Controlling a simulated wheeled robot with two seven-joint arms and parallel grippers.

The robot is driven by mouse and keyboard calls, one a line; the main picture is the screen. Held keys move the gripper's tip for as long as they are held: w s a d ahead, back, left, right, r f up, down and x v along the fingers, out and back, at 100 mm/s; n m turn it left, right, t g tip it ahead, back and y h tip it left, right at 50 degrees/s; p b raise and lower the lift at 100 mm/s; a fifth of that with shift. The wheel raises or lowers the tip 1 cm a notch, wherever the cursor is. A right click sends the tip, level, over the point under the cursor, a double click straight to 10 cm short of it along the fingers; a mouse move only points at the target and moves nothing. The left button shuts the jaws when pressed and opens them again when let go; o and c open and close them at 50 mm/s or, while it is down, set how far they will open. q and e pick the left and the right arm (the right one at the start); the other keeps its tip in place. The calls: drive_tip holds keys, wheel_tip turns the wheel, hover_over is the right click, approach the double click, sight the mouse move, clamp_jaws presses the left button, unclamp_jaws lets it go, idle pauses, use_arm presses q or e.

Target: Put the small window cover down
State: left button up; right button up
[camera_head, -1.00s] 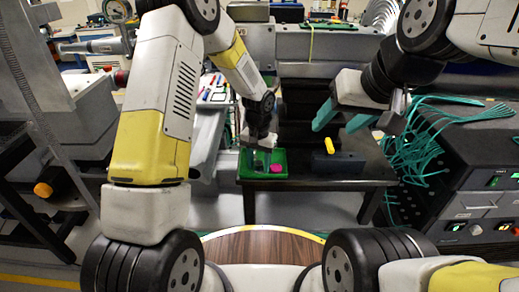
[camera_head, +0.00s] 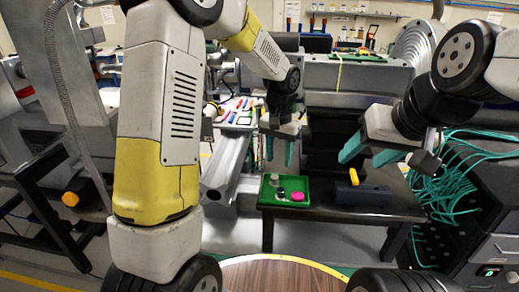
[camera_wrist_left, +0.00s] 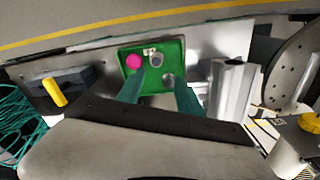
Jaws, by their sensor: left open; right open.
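A green tray (camera_head: 263,196) lies on the dark table, with small parts in it. They are a magenta round piece (camera_head: 298,196), a light grey round piece (camera_head: 274,179) and a darker small piece (camera_head: 281,192). In the left wrist view the tray (camera_wrist_left: 178,46) also shows the magenta piece (camera_wrist_left: 133,61), a grey cylinder (camera_wrist_left: 157,60) and a silvery round piece (camera_wrist_left: 168,79). I cannot tell which one is the small window cover. My left gripper (camera_head: 280,153) is open and empty above the tray. My right gripper (camera_head: 369,154) is open and empty, above the table's right part.
A dark block (camera_head: 362,193) with a yellow handle (camera_head: 354,177) stands right of the tray on the table (camera_head: 405,208). Teal cables (camera_head: 465,180) hang from the rack at the right. A grey metal rail (camera_head: 226,172) runs left of the table.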

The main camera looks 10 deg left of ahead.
use_arm(q)
drive_tip(key=s+a+r+n+t, duration=0.1)
drive_tip(key=s+a+r+t, duration=0.1)
drive_tip(key=s+a+r, duration=0.2)
drive_tip(key=s+a+r+n+t+h, duration=0.1)
drive_tip(key=s+a+r+t, duration=0.1)
drive_tip(key=s+r, duration=0.5)
drive_tip(key=s+a+r+n+t+h, duration=0.1)
drive_tip(key=s+a+r, duration=0.4)
drive_tip(key=s, duration=0.6)
drive_tip(key=shift+a+r+n+t, duration=0.3)
drive_tip(key=shift+r+t, duration=0.05)
drive_tip(key=shift+t, duration=0.05)
drive_tip(key=shift+s, duration=0.1)
